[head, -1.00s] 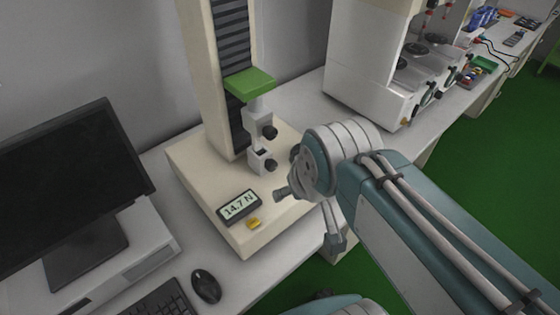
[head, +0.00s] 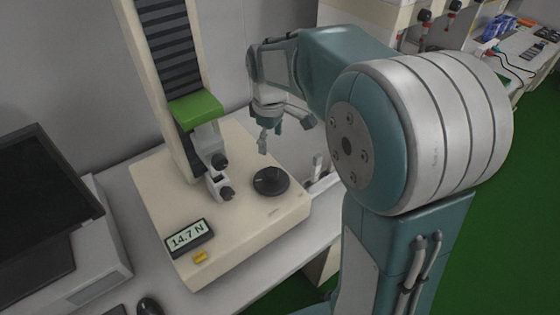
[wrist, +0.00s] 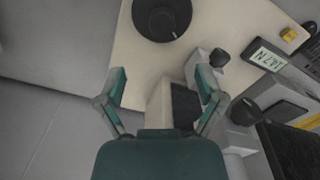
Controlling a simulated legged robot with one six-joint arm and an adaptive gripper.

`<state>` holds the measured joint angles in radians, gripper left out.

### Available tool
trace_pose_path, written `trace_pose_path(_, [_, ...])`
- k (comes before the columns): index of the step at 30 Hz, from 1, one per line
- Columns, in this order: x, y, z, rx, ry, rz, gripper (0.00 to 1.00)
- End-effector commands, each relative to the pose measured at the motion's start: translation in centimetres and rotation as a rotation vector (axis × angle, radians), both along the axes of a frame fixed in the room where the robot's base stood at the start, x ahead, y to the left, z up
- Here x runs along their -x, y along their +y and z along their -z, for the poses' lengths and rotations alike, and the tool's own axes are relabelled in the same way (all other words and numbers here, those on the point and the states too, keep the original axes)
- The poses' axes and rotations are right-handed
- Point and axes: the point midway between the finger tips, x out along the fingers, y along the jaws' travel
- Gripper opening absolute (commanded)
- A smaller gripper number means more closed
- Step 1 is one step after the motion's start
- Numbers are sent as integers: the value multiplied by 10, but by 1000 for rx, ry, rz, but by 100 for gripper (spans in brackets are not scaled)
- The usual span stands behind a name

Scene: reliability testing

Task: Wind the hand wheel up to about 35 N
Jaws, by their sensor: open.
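The hand wheel (head: 270,181) is a flat black disc on the cream base of the test stand. It also shows at the top of the wrist view (wrist: 161,18). The display (head: 189,236) reads 14.7 N. My gripper (head: 284,138) is open and empty, above and a little behind the wheel, with its fingers pointing down. In the wrist view my gripper (wrist: 160,84) has its two fingers spread, and the wheel lies beyond them, not between them.
The stand's column (head: 163,85) with a green crosshead (head: 196,108) and black-knobbed clamps (head: 219,176) rises left of the wheel. A yellow button (head: 200,257) sits below the display. A monitor (head: 45,200) is at the left. Other equipment stands at the back right.

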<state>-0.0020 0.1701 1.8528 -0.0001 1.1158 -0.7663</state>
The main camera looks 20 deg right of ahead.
Motion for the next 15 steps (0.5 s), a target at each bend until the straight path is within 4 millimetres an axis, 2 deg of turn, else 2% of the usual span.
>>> trace_pose_path(5, [-1,5,13,3,6,-8,87])
trace_pose_path(15, [-1,0,75,-1,8,-5,87])
